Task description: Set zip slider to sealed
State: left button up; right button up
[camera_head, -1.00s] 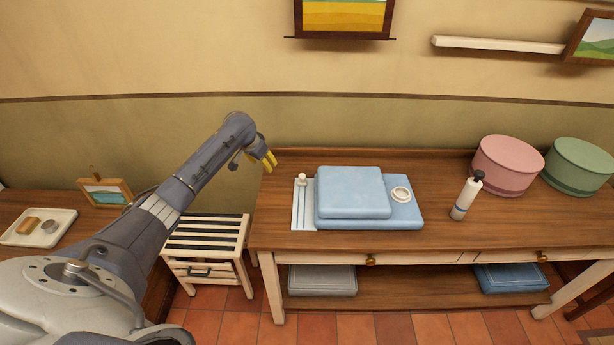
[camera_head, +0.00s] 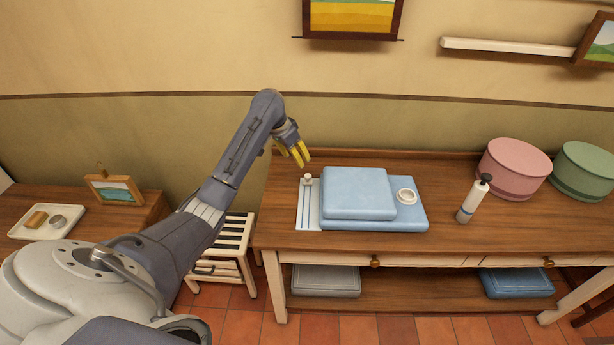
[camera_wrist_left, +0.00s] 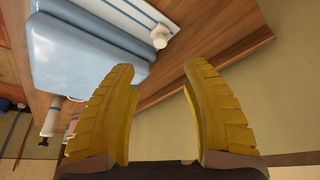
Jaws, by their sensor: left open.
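The zip slider is a small white knob (camera_head: 308,178) at the far end of a white strip with blue lines (camera_head: 307,208), along the left edge of a light blue storage bag (camera_head: 358,193). The knob also shows in the left wrist view (camera_wrist_left: 160,38), beyond the fingers. The bag has a round white valve (camera_head: 405,196) on its right. My left gripper (camera_head: 301,154) has yellow fingers, open and empty, above the table's back edge, just behind and above the knob, apart from it. My right gripper is not in view.
A white pump bottle (camera_head: 473,199) stands right of the bag, with pink (camera_head: 514,168) and green (camera_head: 583,171) round boxes behind it. A slatted stool (camera_head: 232,235) stands left of the wooden table (camera_head: 450,238). Bare tabletop lies around the bag.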

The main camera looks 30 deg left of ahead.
aim_at(307, 176)
pick_arm(q)
jog(key=x, duration=1.3)
jog(key=shift+w, duration=0.1)
grip_shut()
dwell(0.4)
